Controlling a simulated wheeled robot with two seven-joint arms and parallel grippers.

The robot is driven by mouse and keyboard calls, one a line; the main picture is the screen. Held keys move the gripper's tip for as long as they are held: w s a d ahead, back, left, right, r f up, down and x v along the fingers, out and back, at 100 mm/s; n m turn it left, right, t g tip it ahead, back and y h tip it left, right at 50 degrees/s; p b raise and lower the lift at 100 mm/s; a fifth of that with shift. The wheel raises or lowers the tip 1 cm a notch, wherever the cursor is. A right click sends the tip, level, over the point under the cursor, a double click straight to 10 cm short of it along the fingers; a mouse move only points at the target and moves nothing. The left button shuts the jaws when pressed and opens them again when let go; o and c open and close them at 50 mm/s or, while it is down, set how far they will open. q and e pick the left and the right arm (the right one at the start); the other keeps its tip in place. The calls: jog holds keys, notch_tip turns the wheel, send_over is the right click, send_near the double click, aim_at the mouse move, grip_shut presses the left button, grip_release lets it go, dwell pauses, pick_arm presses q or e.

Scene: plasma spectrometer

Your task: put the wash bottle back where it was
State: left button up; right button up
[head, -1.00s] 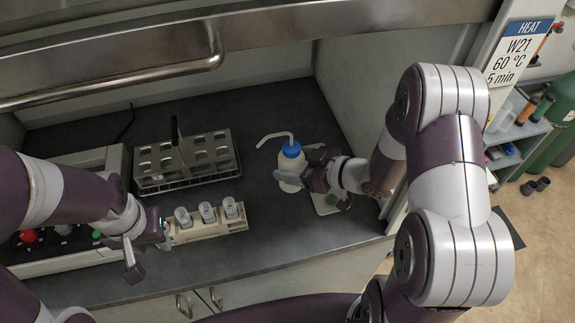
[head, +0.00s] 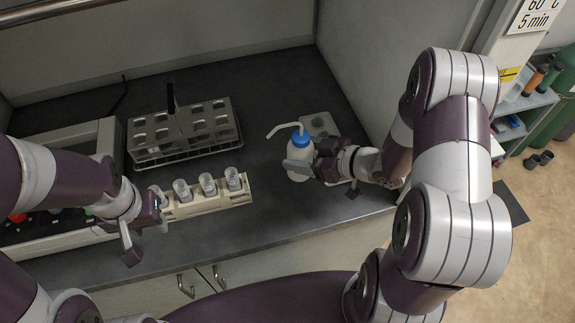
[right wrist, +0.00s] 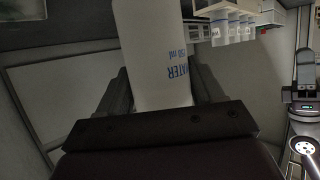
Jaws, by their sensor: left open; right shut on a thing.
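The wash bottle (head: 298,158) is white with a blue cap and a bent spout that points left. It is upright at the right of the dark worktop, in front of a pale tray. My right gripper (head: 310,167) is shut on its body from the right. In the right wrist view the white bottle (right wrist: 152,60) with blue "WATER" print sits between the fingers. Whether its base touches the worktop is hidden. My left gripper (head: 145,232) is open and empty at the front left, beside the low cup holder.
A pale tray (head: 322,122) lies behind the bottle. A rack with handle (head: 183,133) stands at the back left. A low holder with several clear cups (head: 208,198) stands in front of it. The hood's side wall rises at the right. Bare worktop lies between holder and bottle.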

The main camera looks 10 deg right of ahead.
aim_at(289, 153)
jog(key=x, duration=0.3)
jog(key=shift+w+a+f, duration=0.2)
jog(key=shift+f, duration=0.1)
jog(key=shift+w+f, duration=0.15)
jog(key=shift+f, duration=1.95)
jog(key=shift+a+f, duration=0.1)
jog(key=o, duration=0.7)
